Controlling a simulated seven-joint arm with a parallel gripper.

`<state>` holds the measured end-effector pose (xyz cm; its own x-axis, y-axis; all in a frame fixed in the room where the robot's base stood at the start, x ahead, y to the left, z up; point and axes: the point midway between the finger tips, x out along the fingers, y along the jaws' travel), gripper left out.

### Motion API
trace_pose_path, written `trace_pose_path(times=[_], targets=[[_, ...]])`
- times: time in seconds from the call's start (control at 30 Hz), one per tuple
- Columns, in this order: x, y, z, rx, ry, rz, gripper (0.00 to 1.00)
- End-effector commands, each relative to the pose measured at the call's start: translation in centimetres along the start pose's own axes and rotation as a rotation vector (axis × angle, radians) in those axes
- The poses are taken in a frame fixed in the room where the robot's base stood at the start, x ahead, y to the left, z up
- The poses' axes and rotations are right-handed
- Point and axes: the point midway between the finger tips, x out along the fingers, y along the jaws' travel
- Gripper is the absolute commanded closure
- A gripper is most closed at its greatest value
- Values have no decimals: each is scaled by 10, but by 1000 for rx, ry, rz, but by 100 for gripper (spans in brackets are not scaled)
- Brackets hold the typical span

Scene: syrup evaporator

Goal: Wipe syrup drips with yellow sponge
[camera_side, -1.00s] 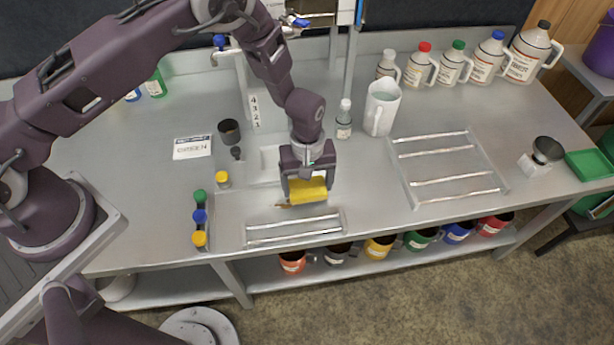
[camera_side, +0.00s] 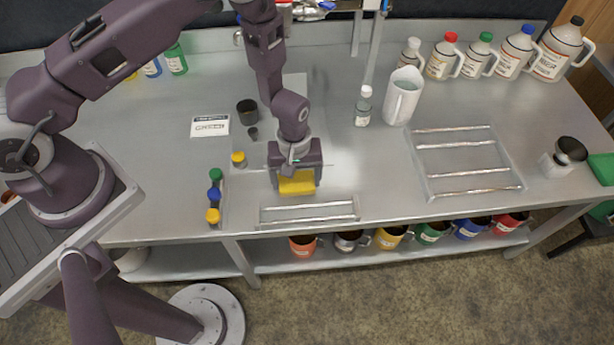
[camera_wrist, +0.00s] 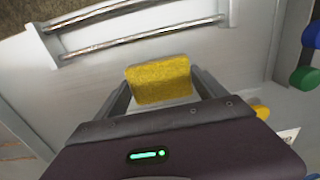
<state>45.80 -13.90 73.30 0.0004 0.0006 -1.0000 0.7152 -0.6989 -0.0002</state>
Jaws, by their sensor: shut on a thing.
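The yellow sponge (camera_side: 297,184) is held between the fingers of my gripper (camera_side: 296,178), at or just above the steel bench top, behind the small front rack. I cannot tell for sure if it touches the steel. In the wrist view the sponge (camera_wrist: 158,80) sits between the two fingers of my gripper (camera_wrist: 160,88), its broad face visible. No syrup drip shows clearly now; the steel under the sponge is hidden. Faint brown streaks (camera_wrist: 14,145) show at the left edge of the wrist view; I cannot tell what they are.
The small rack (camera_side: 310,213) lies just in front of the sponge. Capped bottles (camera_side: 214,196) and a yellow-capped jar (camera_side: 238,160) stand left. A small bottle (camera_side: 363,106), a white pitcher (camera_side: 402,96) and a larger rack (camera_side: 466,160) are right. A dark cup (camera_side: 247,112) stands behind.

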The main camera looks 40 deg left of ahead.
Motion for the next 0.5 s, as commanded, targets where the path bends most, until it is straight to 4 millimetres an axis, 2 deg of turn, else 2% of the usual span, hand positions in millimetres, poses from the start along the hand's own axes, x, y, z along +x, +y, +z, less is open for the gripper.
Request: trace_pose_path(times=[0.4, 0.5], targets=[[0, -38, 0, -1, -2, -2, 57], [1, -28, 0, 2, 1, 0, 57]])
